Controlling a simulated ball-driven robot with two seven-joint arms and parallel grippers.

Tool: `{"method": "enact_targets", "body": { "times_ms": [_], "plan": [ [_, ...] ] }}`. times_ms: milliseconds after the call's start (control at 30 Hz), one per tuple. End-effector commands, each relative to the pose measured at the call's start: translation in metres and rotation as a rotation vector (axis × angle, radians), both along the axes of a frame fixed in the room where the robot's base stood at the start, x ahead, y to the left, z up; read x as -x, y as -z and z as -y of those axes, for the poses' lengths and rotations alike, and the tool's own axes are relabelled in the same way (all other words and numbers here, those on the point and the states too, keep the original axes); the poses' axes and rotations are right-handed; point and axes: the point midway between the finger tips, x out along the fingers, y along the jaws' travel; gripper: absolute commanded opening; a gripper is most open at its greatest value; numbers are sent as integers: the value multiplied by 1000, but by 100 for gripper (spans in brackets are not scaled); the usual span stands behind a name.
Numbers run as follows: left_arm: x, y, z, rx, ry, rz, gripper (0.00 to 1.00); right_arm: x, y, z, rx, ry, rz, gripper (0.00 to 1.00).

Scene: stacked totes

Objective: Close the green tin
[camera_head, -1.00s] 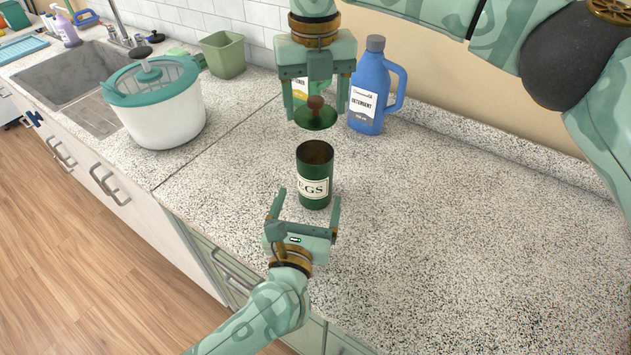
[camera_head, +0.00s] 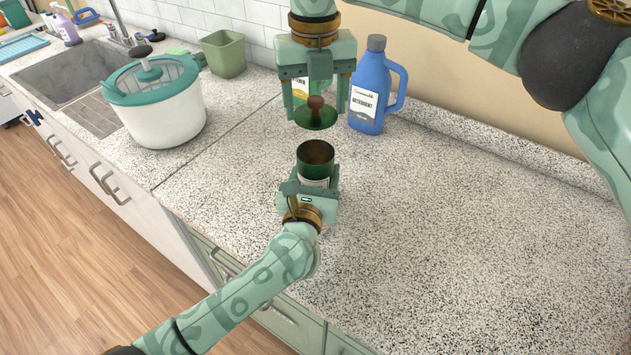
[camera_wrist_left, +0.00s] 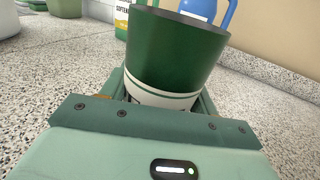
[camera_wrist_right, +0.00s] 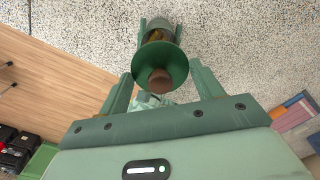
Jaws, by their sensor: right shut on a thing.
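The green tin (camera_head: 315,163) stands upright and open-topped on the counter; its dark inside shows. My left gripper (camera_head: 311,182) is around the tin's body from the near side, with a finger on each side. In the left wrist view the tin (camera_wrist_left: 172,62) fills the space between the fingers, and I cannot see clear contact. My right gripper (camera_head: 316,115) points down from above and is shut on the green lid (camera_head: 318,119) with a brown knob. The lid hangs level above the tin, apart from its rim. The right wrist view shows the lid (camera_wrist_right: 172,55) between the fingers.
A blue detergent bottle (camera_head: 368,100) stands close behind, right of my right gripper. A softener bottle (camera_head: 301,88) is partly hidden behind that gripper. A white pot (camera_head: 165,112) and a green bin (camera_head: 224,55) stand at left. The counter to the right is clear.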

Motion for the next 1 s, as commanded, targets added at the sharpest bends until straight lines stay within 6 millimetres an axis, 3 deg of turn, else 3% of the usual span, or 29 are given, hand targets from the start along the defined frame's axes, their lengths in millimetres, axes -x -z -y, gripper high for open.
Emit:
{"method": "enact_targets", "body": {
  "times_ms": [33,133,267,600,1000],
  "plan": [
    [0,0,0,0,0,0,44,0,0,0,0,0,0,44],
    [0,0,0,0,0,0,19,0,0,0,0,0,0,44],
    [0,0,0,0,0,0,19,0,7,0,0,-1,-1,44],
    [0,0,0,0,0,-1,19,0,49,0,-2,-1,1,44],
    [0,1,0,-1,0,-1,19,0,50,0,-2,0,1,44]
  ]
}}
